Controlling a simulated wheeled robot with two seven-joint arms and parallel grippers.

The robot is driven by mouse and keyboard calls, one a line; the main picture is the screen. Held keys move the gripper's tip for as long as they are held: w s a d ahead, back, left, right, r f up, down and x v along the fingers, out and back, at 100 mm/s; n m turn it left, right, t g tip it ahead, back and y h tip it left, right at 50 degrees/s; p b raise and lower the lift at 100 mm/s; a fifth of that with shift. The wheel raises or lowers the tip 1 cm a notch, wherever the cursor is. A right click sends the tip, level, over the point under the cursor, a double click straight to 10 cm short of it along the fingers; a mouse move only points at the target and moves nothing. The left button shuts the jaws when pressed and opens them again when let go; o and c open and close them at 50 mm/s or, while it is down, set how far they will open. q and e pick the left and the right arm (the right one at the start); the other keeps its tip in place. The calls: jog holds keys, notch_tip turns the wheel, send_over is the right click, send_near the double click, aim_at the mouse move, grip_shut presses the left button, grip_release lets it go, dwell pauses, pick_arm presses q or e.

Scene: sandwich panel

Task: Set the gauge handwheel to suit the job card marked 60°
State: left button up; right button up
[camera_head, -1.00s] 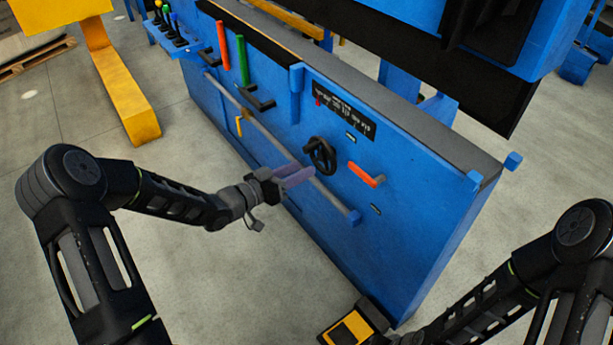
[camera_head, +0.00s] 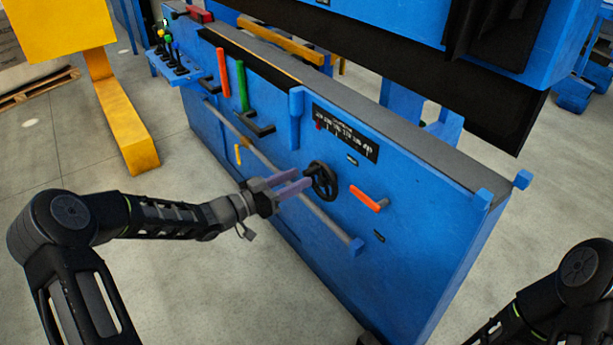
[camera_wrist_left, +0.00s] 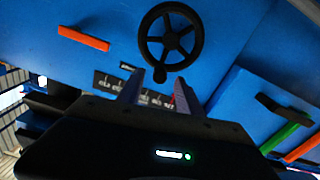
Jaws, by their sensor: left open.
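The black gauge handwheel (camera_head: 321,181) sits on the blue panel front (camera_head: 400,230), below a black scale strip (camera_head: 345,133) with white marks and a small red pointer. The marks are too small to read. My left gripper (camera_head: 301,182) is open, its two fingers pointing at the handwheel's left side. In the left wrist view the spoked handwheel (camera_wrist_left: 170,36) with its knob (camera_wrist_left: 160,74) lies just beyond the open fingers (camera_wrist_left: 157,90). I cannot tell whether they touch it. My right gripper is out of view; only part of my right arm shows. No job card marked 60° can be made out.
An orange-red handle (camera_head: 366,198) sits right of the handwheel. A long grey bar (camera_head: 325,220) runs along the panel below it. Red (camera_head: 223,72) and green (camera_head: 242,86) levers stand to the left. A yellow post (camera_head: 120,110) stands at the left; the floor in front is open.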

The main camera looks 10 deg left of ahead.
aim_at(304, 175)
pick_arm(q)
jog(key=shift+x, duration=1.9)
grip_shut()
